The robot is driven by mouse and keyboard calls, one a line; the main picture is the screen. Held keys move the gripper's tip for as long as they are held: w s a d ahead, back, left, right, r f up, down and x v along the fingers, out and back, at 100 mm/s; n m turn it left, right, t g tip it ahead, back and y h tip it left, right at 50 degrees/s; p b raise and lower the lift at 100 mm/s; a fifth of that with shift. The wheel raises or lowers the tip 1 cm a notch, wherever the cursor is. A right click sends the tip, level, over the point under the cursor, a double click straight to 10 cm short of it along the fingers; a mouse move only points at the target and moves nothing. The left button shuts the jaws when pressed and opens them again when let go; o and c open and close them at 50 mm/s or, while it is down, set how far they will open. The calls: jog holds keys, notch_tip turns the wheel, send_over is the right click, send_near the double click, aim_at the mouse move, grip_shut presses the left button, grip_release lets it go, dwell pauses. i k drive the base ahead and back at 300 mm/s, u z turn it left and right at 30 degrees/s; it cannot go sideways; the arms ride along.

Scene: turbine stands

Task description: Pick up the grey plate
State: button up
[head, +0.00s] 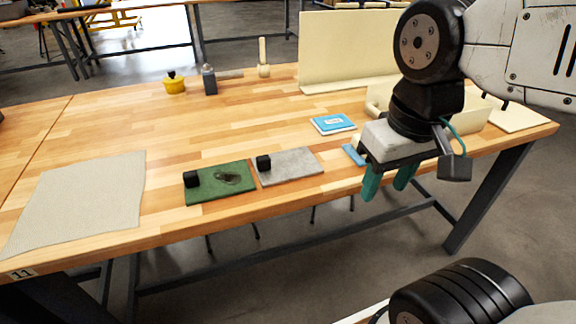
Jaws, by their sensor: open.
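The grey plate (297,167) lies flat near the front edge of the wooden table, with a small black block-shaped knob at its left end. My gripper (387,184) is to the right of the plate and apart from it, at the table's front edge. Its two green fingers point down and are spread, with nothing seen between them. The arm comes in from the upper right.
A green plate (226,187) with a black knob and dark stain lies close on the left. A blue-and-white booklet (333,124) lies behind. A grey cloth (80,203) covers the left front. A yellow pot (174,86), hammer (210,82) and cream panel (343,48) stand at the back.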

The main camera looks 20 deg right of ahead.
aim_at(294, 164)
jog(key=k, duration=0.9)
jog(key=z, duration=0.55)
jog(key=i, duration=1.3)
jog(key=u, duration=0.6)
